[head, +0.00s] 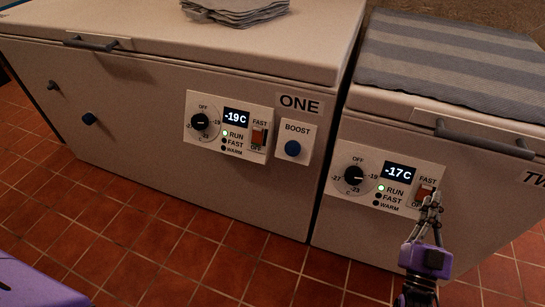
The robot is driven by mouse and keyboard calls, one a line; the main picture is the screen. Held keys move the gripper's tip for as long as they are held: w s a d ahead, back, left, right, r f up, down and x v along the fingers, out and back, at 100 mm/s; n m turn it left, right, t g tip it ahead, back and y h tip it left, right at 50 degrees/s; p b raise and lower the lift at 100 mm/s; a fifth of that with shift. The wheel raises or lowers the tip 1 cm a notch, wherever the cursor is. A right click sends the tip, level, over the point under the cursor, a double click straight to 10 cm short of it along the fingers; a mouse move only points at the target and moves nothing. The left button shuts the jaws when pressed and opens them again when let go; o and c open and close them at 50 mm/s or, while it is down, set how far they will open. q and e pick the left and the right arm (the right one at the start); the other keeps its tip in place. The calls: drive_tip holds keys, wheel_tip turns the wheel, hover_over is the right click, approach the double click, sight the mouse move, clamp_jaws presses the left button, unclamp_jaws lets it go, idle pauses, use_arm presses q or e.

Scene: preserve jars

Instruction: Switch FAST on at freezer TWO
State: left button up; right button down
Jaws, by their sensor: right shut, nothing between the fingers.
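The RUN lamp (381,188) is lit green; the FAST lamp (379,195) looks dark. My right gripper (437,197) is shut and empty, its fingertips at the right edge of the FAST switch, partly covering it. I cannot tell whether they touch. My left gripper is not in view.
The tiled floor (190,240) in front is clear.

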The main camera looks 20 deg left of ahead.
sight(423, 194)
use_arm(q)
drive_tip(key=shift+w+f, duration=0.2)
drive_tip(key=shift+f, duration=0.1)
use_arm(e)
drive_tip(key=shift+w+f, duration=0.25)
drive_tip(key=shift+w, duration=0.3)
drive_tip(key=shift+w+f, duration=0.2)
drive_tip(key=shift+w, duration=0.35)
